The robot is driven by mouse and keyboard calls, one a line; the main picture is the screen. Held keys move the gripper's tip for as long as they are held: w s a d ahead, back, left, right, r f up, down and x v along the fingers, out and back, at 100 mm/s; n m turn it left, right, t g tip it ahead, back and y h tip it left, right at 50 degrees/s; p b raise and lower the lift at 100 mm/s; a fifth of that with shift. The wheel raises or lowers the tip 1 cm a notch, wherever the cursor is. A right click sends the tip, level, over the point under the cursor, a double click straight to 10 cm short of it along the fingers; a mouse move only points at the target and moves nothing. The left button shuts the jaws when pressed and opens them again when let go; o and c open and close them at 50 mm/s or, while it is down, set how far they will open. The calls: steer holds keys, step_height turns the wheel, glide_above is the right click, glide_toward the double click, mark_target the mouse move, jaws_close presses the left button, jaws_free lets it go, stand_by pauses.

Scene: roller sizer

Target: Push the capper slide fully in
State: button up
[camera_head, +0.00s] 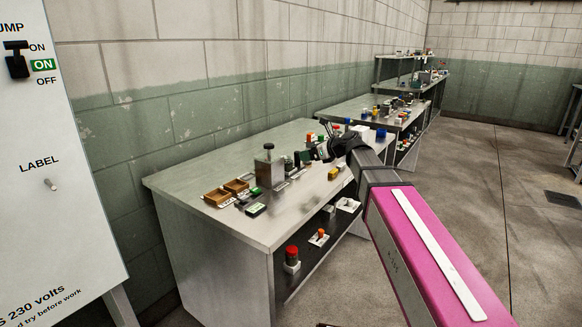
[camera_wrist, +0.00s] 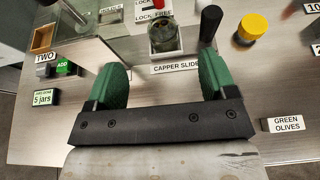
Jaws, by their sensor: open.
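The label CAPPER SLIDE (camera_wrist: 176,68) is on the bench top in the wrist view, just beyond my gripper. Behind it stands a greenish, glass-like piece (camera_wrist: 165,38) with a dark opening on top. I cannot tell which part is the slide or how far in it sits. My gripper (camera_wrist: 163,78) is open, with its green finger pads wide apart and nothing between them. The label and the piece lie ahead of the gap. In the head view my gripper (camera_head: 322,151) is over the bench's right part, and the slide cannot be made out there.
A dark upright post (camera_wrist: 210,22) stands near my right finger, and a yellow knob (camera_wrist: 253,27) is to its right. A LOCK FREE label (camera_wrist: 153,16) lies behind. A green ADD button (camera_wrist: 66,68) and wooden trays (camera_head: 218,197) are left.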

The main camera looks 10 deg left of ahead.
steer(key=shift+c, duration=1.2)
steer(key=shift+w+a, duration=0.1)
steer(key=shift+w, duration=0.1)
steer(key=shift+c, duration=0.6)
steer(key=n+g+h, duration=0.7)
steer(key=n+h, duration=0.1)
steer(key=n, duration=0.1)
glide_toward(296, 165)
steer(key=a+f, duration=0.2)
steer(key=f, duration=0.1)
steer(key=a+f, duration=0.2)
steer(key=shift+s+f, duration=0.25)
steer(key=shift+s, duration=0.1)
